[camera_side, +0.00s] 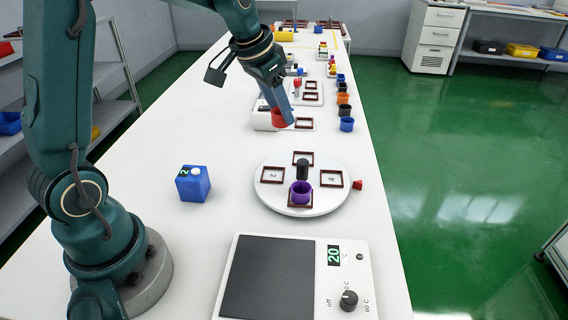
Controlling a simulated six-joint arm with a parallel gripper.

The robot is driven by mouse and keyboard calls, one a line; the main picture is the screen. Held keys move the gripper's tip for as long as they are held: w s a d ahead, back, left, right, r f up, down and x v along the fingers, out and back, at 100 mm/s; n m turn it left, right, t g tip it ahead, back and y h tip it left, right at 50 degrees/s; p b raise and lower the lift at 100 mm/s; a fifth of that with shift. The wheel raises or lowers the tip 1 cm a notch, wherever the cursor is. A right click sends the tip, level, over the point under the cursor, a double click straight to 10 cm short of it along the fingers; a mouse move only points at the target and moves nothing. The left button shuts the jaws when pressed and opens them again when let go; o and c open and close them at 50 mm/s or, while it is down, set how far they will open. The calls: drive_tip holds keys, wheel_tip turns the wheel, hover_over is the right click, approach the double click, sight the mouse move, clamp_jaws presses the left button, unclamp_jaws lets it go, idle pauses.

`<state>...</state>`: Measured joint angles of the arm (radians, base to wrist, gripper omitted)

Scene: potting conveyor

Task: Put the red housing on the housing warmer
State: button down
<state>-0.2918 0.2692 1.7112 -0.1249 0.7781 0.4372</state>
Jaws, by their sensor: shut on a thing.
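My gripper (288,112) is shut on a red housing (278,118). It is in the far middle of the side view, near a white unit, and one finger covers part of the housing. I cannot tell how far above the table it is. The housing warmer (270,280) is the flat white device at the front, with a bare dark plate, a display reading 20 and a black knob.
A white turntable (273,200) with numbered frames holds a purple housing (301,193) and a black post. A blue box (193,184) stands to its left. Several cups, including a blue one (347,125), line the right table edge. The table between box and warmer is clear.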

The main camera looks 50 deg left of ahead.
drive_tip(key=s+d+f+m+g+h, duration=0.1)
drive_tip(key=s+d+m+g+h, duration=0.35)
drive_tip(key=s+m, duration=0.9)
drive_tip(key=m+g, duration=0.2)
drive_tip(key=m, duration=0.9)
hover_over(273, 281)
drive_tip(key=a, duration=0.2)
drive_tip(key=f, duration=0.5)
drive_tip(key=shift+w+d, duration=0.25)
drive_tip(key=shift+w, duration=0.1)
drive_tip(key=shift+f, duration=1.95)
drive_tip(key=shift+c, duration=1.8)
unclamp_jaws()
drive_tip(key=shift+f, duration=0.1)
